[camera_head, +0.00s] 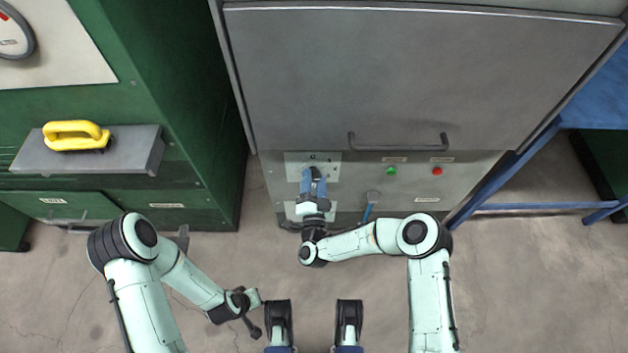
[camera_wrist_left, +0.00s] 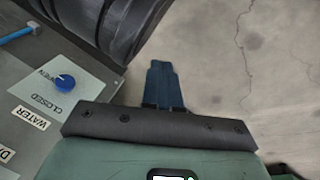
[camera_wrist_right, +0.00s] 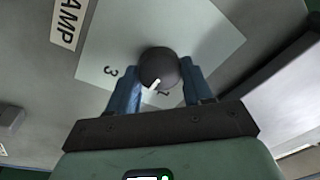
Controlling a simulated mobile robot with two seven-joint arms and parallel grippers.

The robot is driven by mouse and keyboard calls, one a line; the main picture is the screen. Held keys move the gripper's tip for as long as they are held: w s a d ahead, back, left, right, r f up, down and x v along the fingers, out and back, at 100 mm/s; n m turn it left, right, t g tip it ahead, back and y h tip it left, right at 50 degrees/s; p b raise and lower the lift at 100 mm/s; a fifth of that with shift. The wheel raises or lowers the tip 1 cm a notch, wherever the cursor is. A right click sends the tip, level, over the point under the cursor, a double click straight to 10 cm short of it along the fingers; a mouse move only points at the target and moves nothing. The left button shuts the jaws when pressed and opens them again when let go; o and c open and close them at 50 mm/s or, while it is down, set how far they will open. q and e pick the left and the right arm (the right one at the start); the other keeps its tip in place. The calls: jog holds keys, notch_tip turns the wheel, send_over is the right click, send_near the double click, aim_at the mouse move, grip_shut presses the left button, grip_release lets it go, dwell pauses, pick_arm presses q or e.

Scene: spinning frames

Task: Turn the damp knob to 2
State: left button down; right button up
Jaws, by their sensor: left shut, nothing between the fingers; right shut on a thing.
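The damp knob (camera_wrist_right: 158,67) is a dark round knob with a white mark, on a pale dial plate (camera_wrist_right: 205,30) in the right wrist view. A "3" shows left of it and another numeral, partly covered, below it. The label (camera_wrist_right: 68,22) reads "AMP", cut off by the frame edge. My right gripper (camera_wrist_right: 160,85) is shut on the knob, one blue finger on each side. In the head view my right gripper (camera_head: 313,178) reaches the plate (camera_head: 328,160) and hides the knob. My left gripper (camera_wrist_left: 163,75) is shut and empty, low over the floor.
A blue WATER knob (camera_wrist_left: 65,82) sits on an OPEN/CLOSED plate in the left wrist view. Green (camera_head: 391,171) and red (camera_head: 437,171) buttons are on the grey machine's front. A yellow handle (camera_head: 72,134) is at left. A blue frame (camera_head: 500,188) stands at right.

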jog(key=o, duration=1)
jog(key=shift+o, duration=0.2)
jog(key=shift+s, duration=0.1)
pick_arm(q)
jog(key=s+d+r+h+p, duration=0.1)
jog(key=s+d+r+p, duration=0.2)
jog(key=r, duration=0.3)
jog(key=shift+s+d+m+g+p, duration=0.15)
jog(key=shift+m+g+p, duration=0.2)
jog(key=shift+p, duration=0.5)
pick_arm(e)
jog(key=s+f, duration=0.1)
jog(key=s, duration=1.2)
jog(key=shift+f, duration=0.4)
